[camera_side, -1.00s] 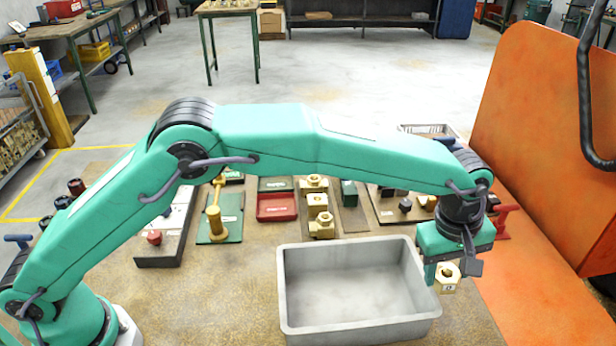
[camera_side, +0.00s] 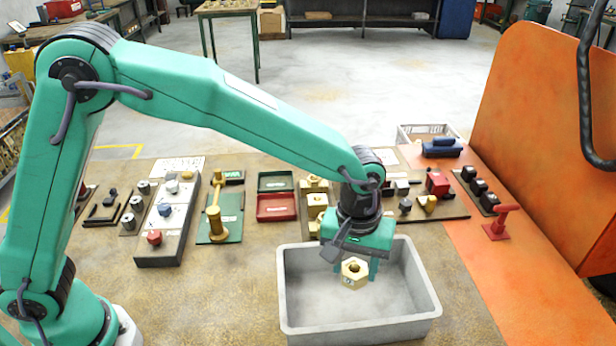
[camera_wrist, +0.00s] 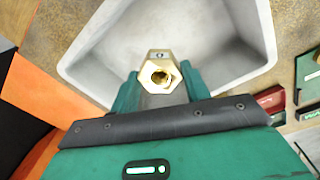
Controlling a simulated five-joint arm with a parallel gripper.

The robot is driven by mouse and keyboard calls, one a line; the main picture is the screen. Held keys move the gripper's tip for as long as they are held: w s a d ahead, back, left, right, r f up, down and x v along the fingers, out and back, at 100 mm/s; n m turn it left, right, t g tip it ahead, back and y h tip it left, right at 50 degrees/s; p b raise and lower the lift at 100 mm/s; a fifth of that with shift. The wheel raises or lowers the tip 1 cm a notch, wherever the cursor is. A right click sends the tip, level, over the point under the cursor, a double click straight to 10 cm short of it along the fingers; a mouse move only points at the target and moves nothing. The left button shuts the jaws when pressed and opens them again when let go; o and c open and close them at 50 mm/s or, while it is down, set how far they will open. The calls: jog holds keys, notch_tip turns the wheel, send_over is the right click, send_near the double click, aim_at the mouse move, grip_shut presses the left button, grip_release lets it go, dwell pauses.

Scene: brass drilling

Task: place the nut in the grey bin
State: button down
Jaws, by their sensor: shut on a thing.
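The brass hex nut (camera_side: 354,272) is held between the fingers of my gripper (camera_side: 356,268), which is shut on it. Nut and gripper are over the grey bin (camera_side: 300,317), inside its outline in the side view. I cannot tell exactly how high the nut is above the bin floor. In the wrist view the nut (camera_wrist: 161,73) sits between the green fingertips (camera_wrist: 160,88), its hole facing the camera. The bin (camera_wrist: 225,30) shows behind it, with no other thing seen inside.
Behind the bin stand brass fittings (camera_side: 316,203), a red tray (camera_side: 276,207) and a green plate with a brass post (camera_side: 216,222). A red clamp-like part (camera_side: 500,222) stands on the orange surface at right. The bench in front left of the bin is clear.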

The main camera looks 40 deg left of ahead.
aim_at(329, 307)
jog(key=shift+s+a+f+m, duration=0.2)
jog(key=shift+s+a+m, duration=0.4)
jog(key=shift+s+a, duration=0.8)
jog(key=shift+w+a+f, duration=0.1)
jog(key=shift+f, duration=3.95)
jog(key=shift+f, duration=0.1)
jog(key=c, duration=0.7)
grip_release()
notch_tip(329, 307, up, 12)
